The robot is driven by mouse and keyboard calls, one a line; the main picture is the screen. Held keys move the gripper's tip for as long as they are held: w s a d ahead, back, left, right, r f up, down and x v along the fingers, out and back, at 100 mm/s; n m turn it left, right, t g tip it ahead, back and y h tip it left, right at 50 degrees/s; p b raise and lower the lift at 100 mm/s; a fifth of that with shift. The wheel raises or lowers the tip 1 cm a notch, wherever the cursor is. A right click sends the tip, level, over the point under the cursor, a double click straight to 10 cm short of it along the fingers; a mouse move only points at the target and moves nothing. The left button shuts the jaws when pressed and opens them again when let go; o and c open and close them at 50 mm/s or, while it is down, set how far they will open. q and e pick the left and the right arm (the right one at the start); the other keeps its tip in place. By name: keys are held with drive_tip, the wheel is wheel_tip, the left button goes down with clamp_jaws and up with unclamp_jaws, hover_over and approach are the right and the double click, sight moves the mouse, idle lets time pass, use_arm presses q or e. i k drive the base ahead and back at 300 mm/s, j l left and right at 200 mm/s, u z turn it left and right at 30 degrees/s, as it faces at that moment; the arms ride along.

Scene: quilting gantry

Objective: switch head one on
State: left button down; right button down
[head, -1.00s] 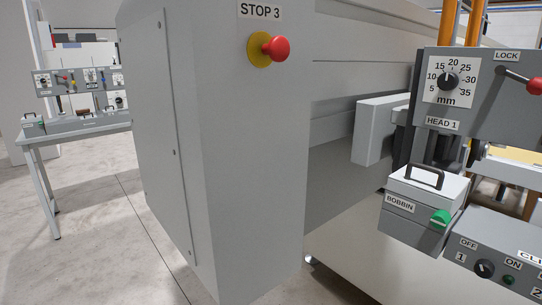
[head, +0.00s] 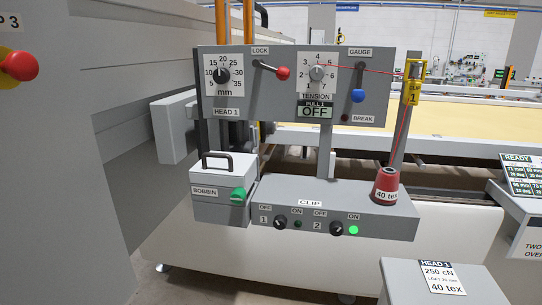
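The grey head panel (head: 290,95) marked HEAD 1 stands in the middle of the head view. It carries an mm dial (head: 221,75), a red-knobbed LOCK lever (head: 282,73), a TENSION dial (head: 317,73) and a blue-knobbed GAUGE lever (head: 357,96). Its small PULL 1 display (head: 314,110) reads OFF. Below, the grey CLIP box (head: 390,226) has switch 1 (head: 280,222) beside a dark green lamp (head: 298,224), and switch 2 (head: 336,228) beside a bright green lamp (head: 353,230). The knobs' exact directions are too small to tell. Neither gripper is in view.
A BOBBIN box (head: 222,190) with a green catch adjoins the CLIP box. A red 40 tex cone (head: 386,187) stands on the CLIP box, its thread running up to a yellow tag (head: 412,91). A red stop button (head: 20,66) is at far left. A HEAD 1 card (head: 440,277) lies in front.

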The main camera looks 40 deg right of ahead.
sight(280, 221)
drive_tip(key=z, duration=1.2)
